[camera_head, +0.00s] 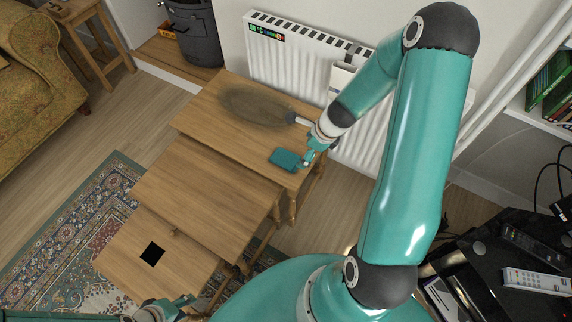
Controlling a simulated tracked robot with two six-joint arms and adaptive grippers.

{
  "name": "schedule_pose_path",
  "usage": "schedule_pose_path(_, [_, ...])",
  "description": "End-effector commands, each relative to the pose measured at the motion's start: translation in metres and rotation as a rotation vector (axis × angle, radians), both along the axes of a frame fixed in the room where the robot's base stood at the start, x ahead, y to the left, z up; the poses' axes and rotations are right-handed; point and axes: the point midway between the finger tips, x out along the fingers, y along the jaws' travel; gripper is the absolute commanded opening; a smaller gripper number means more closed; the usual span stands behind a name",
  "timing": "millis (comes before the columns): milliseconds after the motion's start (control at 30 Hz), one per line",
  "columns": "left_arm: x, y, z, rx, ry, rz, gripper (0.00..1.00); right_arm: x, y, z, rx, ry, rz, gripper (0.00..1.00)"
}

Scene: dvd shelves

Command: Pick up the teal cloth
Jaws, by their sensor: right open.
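The teal cloth (284,158) is a small folded rectangle lying flat near the right edge of the highest wooden table (205,115). My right gripper (307,160) is open at the cloth's right end, pointing down at it. I cannot tell whether the fingers touch the cloth or straddle its edge. My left gripper (186,302) is low in the view, near the front edge of the lowest table, away from the cloth. Its fingers are too small and partly cut off to show whether they are open.
A brown oval object (255,105) with a pale handle lies behind the cloth. A white radiator (290,55) stands behind the table. Two lower tables step down towards me, the middle one (205,185) bare, the lowest with a black square (152,254). A remote (537,281) lies right.

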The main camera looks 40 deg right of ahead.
Motion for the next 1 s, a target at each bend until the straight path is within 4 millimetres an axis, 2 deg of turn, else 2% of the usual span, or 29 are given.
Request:
schedule_pose_path(33, [0.0,0.0,-0.007,0.0,0.0,0.0,0.4,0.0,-0.015,0.001,0.022,-0.011,-0.107,0.98])
schedule_pose_path(167, [0.0,0.0,-0.016,0.0,-0.001,0.0,0.4,0.004,-0.027,-0.002,0.059,-0.022,-0.232,0.98])
schedule_pose_path(600, [0.0,0.0,-0.072,0.0,0.0,0.0,0.4,0.036,-0.018,-0.083,0.063,-0.021,-0.234,0.98])
schedule_pose_path(1000, [0.0,0.0,-0.087,0.0,-0.001,0.0,0.4,0.049,-0.014,-0.108,0.061,-0.021,-0.233,0.98])
